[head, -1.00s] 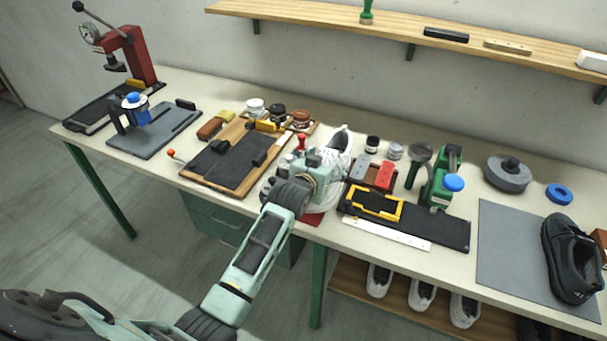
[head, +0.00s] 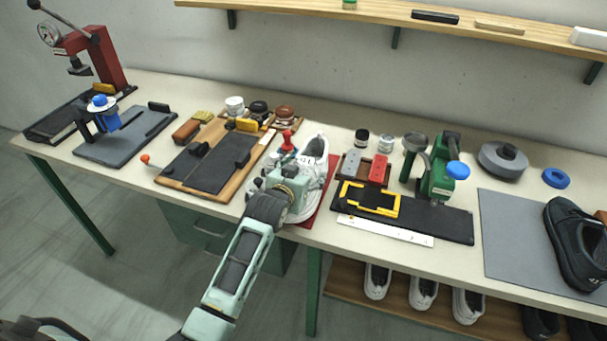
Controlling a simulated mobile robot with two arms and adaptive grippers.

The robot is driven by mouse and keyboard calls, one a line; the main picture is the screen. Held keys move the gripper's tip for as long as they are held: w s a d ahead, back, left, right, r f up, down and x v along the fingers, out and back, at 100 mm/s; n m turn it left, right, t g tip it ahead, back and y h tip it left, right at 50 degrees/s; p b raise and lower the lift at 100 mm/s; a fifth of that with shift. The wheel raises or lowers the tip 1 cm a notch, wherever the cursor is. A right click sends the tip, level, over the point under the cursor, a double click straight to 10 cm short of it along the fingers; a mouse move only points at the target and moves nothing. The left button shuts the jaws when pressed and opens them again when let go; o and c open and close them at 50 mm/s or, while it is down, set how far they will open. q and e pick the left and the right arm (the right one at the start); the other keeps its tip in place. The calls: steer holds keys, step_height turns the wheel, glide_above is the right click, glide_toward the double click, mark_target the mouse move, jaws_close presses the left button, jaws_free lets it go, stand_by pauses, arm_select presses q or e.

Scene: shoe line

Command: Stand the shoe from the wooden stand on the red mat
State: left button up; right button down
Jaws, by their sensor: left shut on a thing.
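The white shoe (head: 314,152) is at the middle of the bench, with its opening towards the back and its front part towards me. My left gripper (head: 284,186) is shut on the shoe from the near left side and hides part of it. The shoe is over the red mat (head: 326,196), whose right side shows beside it. It looks about upright; I cannot tell whether its sole touches the mat. A wooden board (head: 178,184) with a dark pad lies left of the mat, with no shoe on it. My right gripper is not in view.
A red-knobbed tool (head: 287,141) stands close behind my left gripper. A black mat with a yellow frame (head: 370,211) and a white ruler (head: 385,231) lie to the right. A dark shoe (head: 573,240) stands on a grey mat (head: 507,262) at far right.

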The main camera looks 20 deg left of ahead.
arm_select(q)
steer(key=o, duration=1.5)
steer(key=shift+f, duration=0.15)
steer(key=shift+s+r, duration=0.15)
steer(key=shift+r, duration=0.1)
steer(key=v, duration=1.1)
steer(key=shift+s+r+b, duration=0.2)
steer(key=shift+s+b, duration=0.1)
steer(key=shift+b, duration=0.1)
